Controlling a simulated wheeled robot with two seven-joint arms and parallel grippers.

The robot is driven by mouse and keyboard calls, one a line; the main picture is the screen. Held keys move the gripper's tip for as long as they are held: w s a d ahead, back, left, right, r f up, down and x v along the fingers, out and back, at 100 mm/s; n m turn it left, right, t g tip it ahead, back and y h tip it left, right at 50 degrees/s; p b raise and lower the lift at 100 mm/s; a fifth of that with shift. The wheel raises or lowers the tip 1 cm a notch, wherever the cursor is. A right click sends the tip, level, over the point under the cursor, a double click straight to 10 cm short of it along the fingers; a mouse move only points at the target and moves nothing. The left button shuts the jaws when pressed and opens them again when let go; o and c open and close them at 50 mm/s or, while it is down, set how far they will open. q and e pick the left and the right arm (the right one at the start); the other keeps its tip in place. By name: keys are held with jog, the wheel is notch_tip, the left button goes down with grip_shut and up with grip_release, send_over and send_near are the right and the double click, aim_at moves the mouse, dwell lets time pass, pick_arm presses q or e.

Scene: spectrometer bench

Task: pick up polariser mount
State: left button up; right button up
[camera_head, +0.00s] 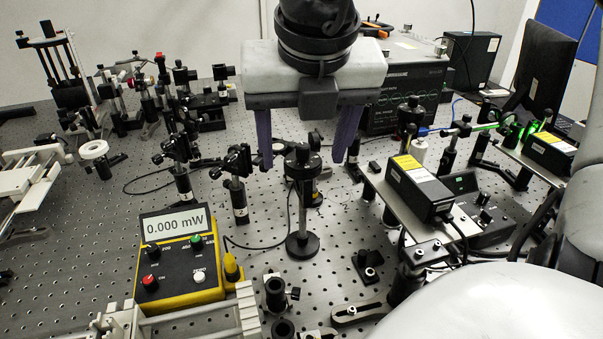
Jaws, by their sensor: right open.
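A black post-mounted optic (302,166), which I take to be the polariser mount, stands upright on a round black base (302,245) in the middle of the perforated bench. My right gripper (304,160) comes down from the top of the view, with a pale body and two purple fingers. It is open, with one finger to the left and one to the right of the mount's head in the picture. I cannot tell whether the fingers are level with the head in depth. No contact shows. My left gripper is not in view.
A yellow power meter (183,262) reading 0.000 mW stands at the front left. A shorter post mount (236,186) is close to the left finger. A black box on a raised plate (420,188) stands to the right. Several optics crowd the back left.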

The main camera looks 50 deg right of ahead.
aim_at(303, 158)
jog(key=x, duration=0.4)
jog(key=shift+w+d+f, duration=0.1)
jog(key=shift+f, duration=0.2)
grip_shut()
jog(key=shift+w+r, duration=0.1)
jog(key=shift+r, duration=0.05)
